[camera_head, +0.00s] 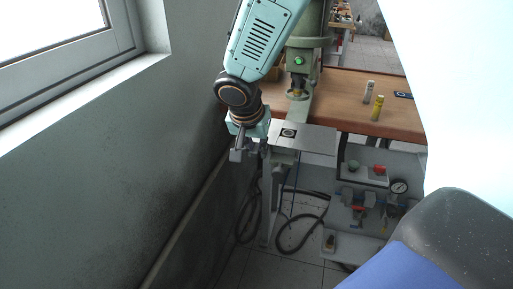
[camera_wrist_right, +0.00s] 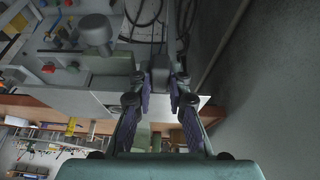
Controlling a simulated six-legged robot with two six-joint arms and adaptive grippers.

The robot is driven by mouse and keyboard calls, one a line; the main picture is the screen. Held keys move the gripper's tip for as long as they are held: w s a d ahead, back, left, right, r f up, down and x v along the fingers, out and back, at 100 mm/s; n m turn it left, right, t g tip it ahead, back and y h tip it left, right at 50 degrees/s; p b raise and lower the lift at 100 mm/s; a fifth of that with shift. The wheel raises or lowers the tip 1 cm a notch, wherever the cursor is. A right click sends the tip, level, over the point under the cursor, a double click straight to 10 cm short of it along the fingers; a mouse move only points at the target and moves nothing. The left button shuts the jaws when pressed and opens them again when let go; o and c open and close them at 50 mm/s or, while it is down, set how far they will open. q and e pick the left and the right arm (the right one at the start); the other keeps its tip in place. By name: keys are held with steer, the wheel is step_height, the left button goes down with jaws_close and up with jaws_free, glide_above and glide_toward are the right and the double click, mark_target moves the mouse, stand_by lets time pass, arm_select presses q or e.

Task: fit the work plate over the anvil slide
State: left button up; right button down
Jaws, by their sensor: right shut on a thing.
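The work plate (camera_head: 315,143) is a flat pale grey plate under the green press, level with the bench front. A dark square with a pale ring (camera_head: 288,132) shows in its top near the left part; it may be the anvil slide, which is otherwise hidden. My right gripper (camera_head: 248,150) is at the plate's left end, pointing down. In the right wrist view its fingers (camera_wrist_right: 160,88) are closed on a small grey block (camera_wrist_right: 160,66), seemingly part of the plate. I cannot tell how well the plate is seated. My left gripper is out of view.
The press (camera_head: 303,55) stands behind the plate. The wooden bench (camera_head: 350,103) carries yellow (camera_head: 377,108) and pale (camera_head: 369,90) cylinders. A pneumatic panel with a gauge (camera_head: 399,187) is below right. Dark hoses (camera_head: 290,240) hang underneath. The wall (camera_head: 190,135) is close on the left.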

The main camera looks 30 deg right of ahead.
steer(key=c, duration=1.2)
jaws_free()
steer(key=v, duration=0.8)
steer(key=shift+s+a, duration=0.1)
